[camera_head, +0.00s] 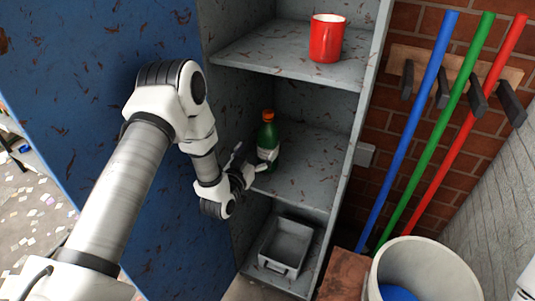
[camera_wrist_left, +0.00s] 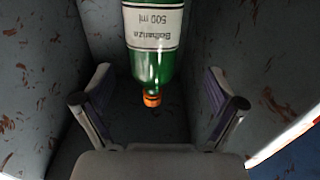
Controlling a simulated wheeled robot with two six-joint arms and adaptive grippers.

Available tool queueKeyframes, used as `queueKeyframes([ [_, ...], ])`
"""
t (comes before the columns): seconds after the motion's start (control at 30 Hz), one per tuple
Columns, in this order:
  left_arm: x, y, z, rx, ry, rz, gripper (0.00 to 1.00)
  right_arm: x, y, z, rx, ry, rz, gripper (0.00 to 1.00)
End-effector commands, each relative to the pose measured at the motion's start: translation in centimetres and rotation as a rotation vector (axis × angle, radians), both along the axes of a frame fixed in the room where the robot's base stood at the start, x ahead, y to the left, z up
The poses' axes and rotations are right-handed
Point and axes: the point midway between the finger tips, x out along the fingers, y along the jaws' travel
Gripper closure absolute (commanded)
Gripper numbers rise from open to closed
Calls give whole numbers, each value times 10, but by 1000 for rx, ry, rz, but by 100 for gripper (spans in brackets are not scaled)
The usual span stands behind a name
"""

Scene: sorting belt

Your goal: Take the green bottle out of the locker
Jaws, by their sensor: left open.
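The green bottle (camera_head: 268,139) with an orange cap and a white label stands upright on the middle shelf of the grey locker (camera_head: 352,158). In the left wrist view the bottle (camera_wrist_left: 151,68) appears upside down, cap toward the picture's bottom, between the two spread fingers. My left gripper (camera_head: 253,160) is at the front of the middle shelf, open, with its fingers near the bottle. In the wrist view the left gripper (camera_wrist_left: 155,100) shows a gap on each side of the bottle. My right gripper is not in view.
The blue locker door (camera_head: 80,90) stands open at the left. A red mug (camera_head: 327,40) is on the upper shelf and a grey bin (camera_head: 285,247) is below. Blue, green and red poles hang at the right, above a white bucket (camera_head: 425,265).

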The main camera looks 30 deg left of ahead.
Motion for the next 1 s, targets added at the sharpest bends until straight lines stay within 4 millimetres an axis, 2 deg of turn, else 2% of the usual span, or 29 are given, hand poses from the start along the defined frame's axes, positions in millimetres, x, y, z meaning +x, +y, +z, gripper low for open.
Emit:
queueKeyframes([
  [0.3,49,-5,10,3,-4,-3,6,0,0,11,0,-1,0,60],
  [0.4,64,-3,8,1,-2,-2,6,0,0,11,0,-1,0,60],
  [0.5,71,-3,8,0,0,-1,6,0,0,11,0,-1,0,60],
  [0.67,71,-3,7,0,1,-1,6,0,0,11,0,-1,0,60],
  [0.77,71,-3,7,0,1,-1,38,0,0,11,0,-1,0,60],
  [0.8,71,-3,7,0,2,-1,52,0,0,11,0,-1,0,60],
  [0.93,71,-3,7,0,2,-1,98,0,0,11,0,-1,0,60],
  [1.0,71,-3,7,0,0,-1,100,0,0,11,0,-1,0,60],
])
